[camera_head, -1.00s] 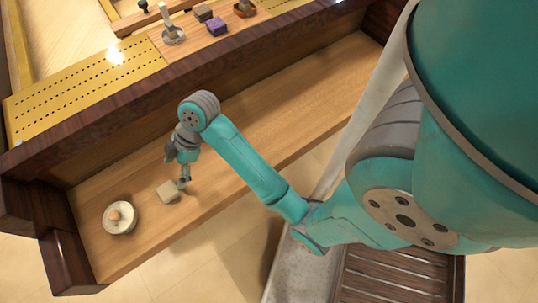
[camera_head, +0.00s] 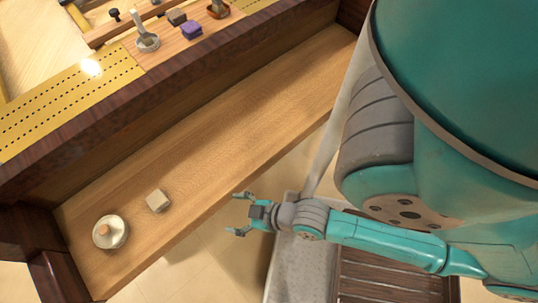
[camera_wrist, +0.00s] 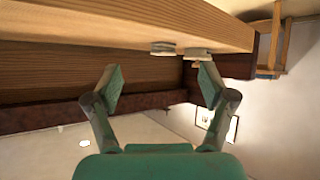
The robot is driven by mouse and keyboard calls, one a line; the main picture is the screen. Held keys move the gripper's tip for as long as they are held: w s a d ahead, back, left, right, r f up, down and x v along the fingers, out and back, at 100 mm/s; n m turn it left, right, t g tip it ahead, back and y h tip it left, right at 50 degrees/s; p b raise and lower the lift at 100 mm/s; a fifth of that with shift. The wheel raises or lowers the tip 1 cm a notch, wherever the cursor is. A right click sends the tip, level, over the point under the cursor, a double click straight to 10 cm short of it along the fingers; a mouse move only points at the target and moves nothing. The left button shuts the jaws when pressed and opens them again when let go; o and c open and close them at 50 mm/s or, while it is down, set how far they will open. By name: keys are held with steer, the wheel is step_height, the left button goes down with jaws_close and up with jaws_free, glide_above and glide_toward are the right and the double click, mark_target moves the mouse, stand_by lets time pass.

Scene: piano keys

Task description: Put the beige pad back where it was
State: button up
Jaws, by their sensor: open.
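The beige pad (camera_head: 157,200) is a small square block lying on the wooden ledge, up and right of a round pale dish (camera_head: 110,232) with an orange-brown knob on top. It stands apart from the dish. My gripper (camera_head: 239,213) is open and empty, off the front edge of the ledge, right of the pad and pointing left toward it. In the wrist view, which looks upside down, my open fingers (camera_wrist: 160,80) spread on either side, with two small pale objects on the ledge beyond them; I cannot surely tell which is the pad.
The ledge (camera_head: 230,130) is bare to the upper right of the pad. A dark wooden wall (camera_head: 100,125) rises behind it. On top are a perforated yellow strip (camera_head: 75,98), a purple block (camera_head: 191,30), a dark block (camera_head: 177,16) and a grey holder (camera_head: 147,42).

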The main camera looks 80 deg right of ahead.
steer(key=s+r+t, duration=0.3)
steer(key=s+r, duration=0.6)
steer(key=r, duration=0.2)
steer(key=shift+s+a+m, duration=0.35)
steer(key=shift+s+m, duration=0.05)
